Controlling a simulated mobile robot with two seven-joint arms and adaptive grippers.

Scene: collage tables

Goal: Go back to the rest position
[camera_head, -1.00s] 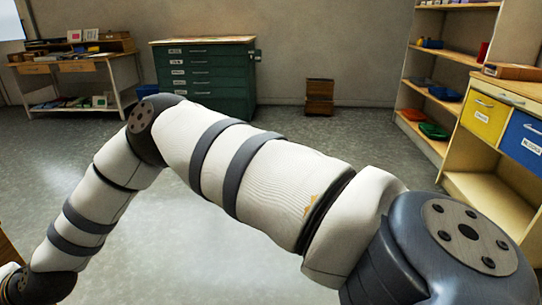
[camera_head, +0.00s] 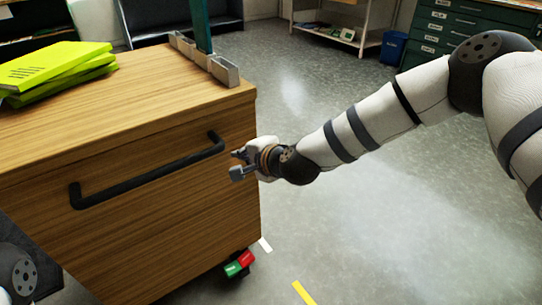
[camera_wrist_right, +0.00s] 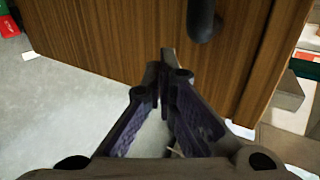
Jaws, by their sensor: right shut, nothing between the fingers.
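My right gripper (camera_head: 238,165) reaches in from the right and hangs in front of a wooden drawer cabinet (camera_head: 150,235), close to the right end of its black bar handle (camera_head: 150,172). It is shut and empty. In the right wrist view the fingertips (camera_wrist_right: 165,62) meet in front of the wooden face, and the dark handle end (camera_wrist_right: 203,18) is just above and to their right, apart from them in the picture. Part of my left arm shows at the lower left; its gripper is out of view.
Lime-green books (camera_head: 58,68) and grey holders (camera_head: 224,72) sit on the cabinet top. A red and green piece (camera_head: 238,263) is by its caster. Floor to the right is open. A blue bin (camera_head: 393,48) and green drawer unit (camera_head: 455,25) stand behind.

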